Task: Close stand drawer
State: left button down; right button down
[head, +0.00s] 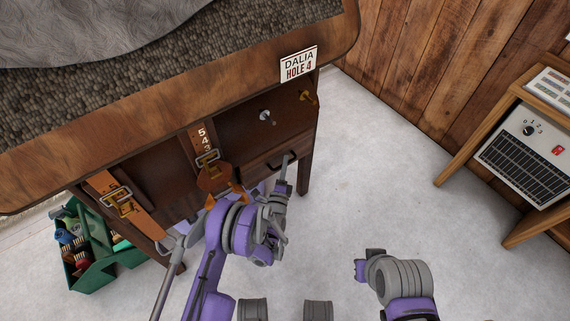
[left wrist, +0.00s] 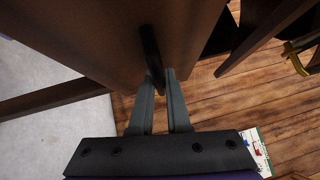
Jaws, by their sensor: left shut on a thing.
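The wooden stand (head: 150,115) fills the upper left of the head view. Its small drawer (head: 262,162) is low at the right end of the stand's front, with a dark bar handle (head: 292,154). My left gripper (head: 284,167) is at this handle. In the left wrist view, the left gripper's fingers (left wrist: 160,82) are shut on the dark handle (left wrist: 149,45), in front of the brown drawer front (left wrist: 100,35). How far the drawer stands out is hard to tell.
Leather straps with buckles (head: 207,160) hang on the stand's front, close to my left arm. A green tote (head: 95,270) with brushes stands on the floor at left. The pale floor (head: 375,170) between is clear.

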aim_at(278, 159)
pick_arm(q)
jog(key=w+a, duration=0.1)
jog(key=w+a+b, duration=0.1)
jog(key=w, duration=0.1)
jog(key=shift+a, duration=0.1)
jog(key=shift+w+a+r, duration=0.1)
jog(key=shift+w+a, duration=0.05)
jog(key=shift+w, duration=0.05)
jog(key=c, duration=0.9)
grip_release()
